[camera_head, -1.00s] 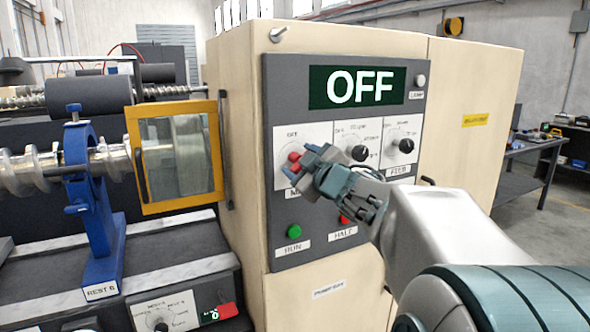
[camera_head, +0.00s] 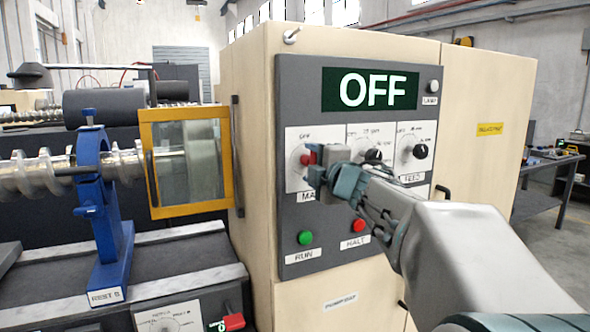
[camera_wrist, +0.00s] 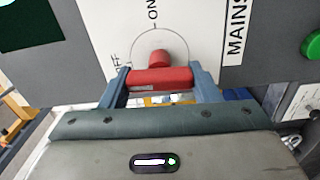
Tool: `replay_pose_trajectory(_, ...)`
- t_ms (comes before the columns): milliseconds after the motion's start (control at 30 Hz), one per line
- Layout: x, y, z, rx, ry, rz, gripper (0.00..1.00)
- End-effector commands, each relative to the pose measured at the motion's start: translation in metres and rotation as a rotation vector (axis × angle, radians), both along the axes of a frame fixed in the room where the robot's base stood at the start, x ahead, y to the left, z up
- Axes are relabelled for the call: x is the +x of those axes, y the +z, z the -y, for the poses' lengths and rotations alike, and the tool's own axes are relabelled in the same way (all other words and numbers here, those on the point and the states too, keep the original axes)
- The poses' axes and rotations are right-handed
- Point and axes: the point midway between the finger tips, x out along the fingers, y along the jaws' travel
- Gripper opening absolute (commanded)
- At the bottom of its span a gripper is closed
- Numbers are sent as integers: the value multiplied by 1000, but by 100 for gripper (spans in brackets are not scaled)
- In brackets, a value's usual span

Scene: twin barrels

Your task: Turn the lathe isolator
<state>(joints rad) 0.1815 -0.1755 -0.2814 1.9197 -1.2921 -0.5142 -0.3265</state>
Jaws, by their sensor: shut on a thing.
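The lathe isolator is a red handle (camera_head: 308,159) on a white plate labelled MAINS (camera_head: 299,138), at the left of the control panel. My gripper (camera_head: 322,165) is at the handle and partly hides it and its label. In the wrist view, the red bar (camera_wrist: 160,80) lies between the two blue-grey fingers of my gripper (camera_wrist: 160,72), one at each end. The round red hub shows just beyond the bar. ON stands above the hub and OFF to its left, partly covered by a finger. The panel's display (camera_head: 371,89) reads OFF.
Two black dials, the nearer one (camera_head: 374,154) partly hidden by my gripper, sit right of the isolator. A green RUN button (camera_head: 305,238) and a red HALT button (camera_head: 358,226) lie below. A yellow-framed guard (camera_head: 190,160) stands at the cabinet's left.

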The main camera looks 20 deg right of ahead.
Motion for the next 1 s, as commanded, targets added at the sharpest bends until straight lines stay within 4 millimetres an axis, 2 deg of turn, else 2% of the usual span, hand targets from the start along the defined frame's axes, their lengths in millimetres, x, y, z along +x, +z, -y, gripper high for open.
replay_pose_trajectory(667,0,0,1,-64,-2,1,34)
replay_pose_trajectory(700,0,0,1,-64,-2,1,62)
replay_pose_trajectory(767,0,0,1,-63,-2,1,78)
replay_pose_trajectory(1000,0,0,0,-62,-1,2,78)
